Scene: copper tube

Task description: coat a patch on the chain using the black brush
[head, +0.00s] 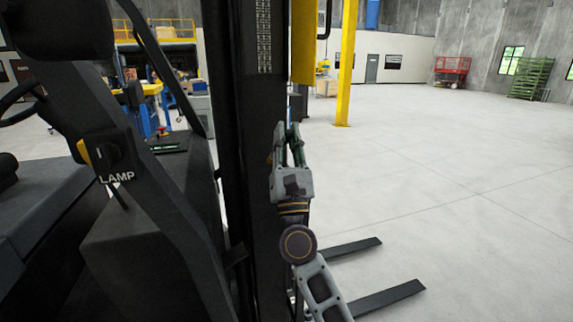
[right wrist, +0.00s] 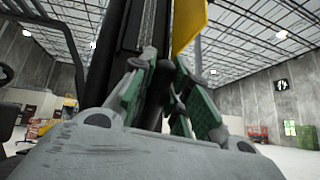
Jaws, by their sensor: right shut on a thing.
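My right gripper (head: 287,130) is raised in front of the dark forklift mast, its fingers pointing up. In the right wrist view its green-padded fingers (right wrist: 165,95) are on either side of a small dark object, which I take to be the black brush (right wrist: 176,103); its bristles cannot be made out. The chain (head: 264,38) is a pale linked strip running up the mast, above the gripper in the head view. It also shows in the right wrist view (right wrist: 148,24), above the left finger. Whether the brush touches the chain cannot be told. My left gripper is not in view.
The forklift's black frame with a LAMP switch (head: 103,152) fills the left side. Two forks (head: 385,298) extend low at the right. A yellow post (head: 346,65) stands farther back. The floor (head: 460,210) to the right is open.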

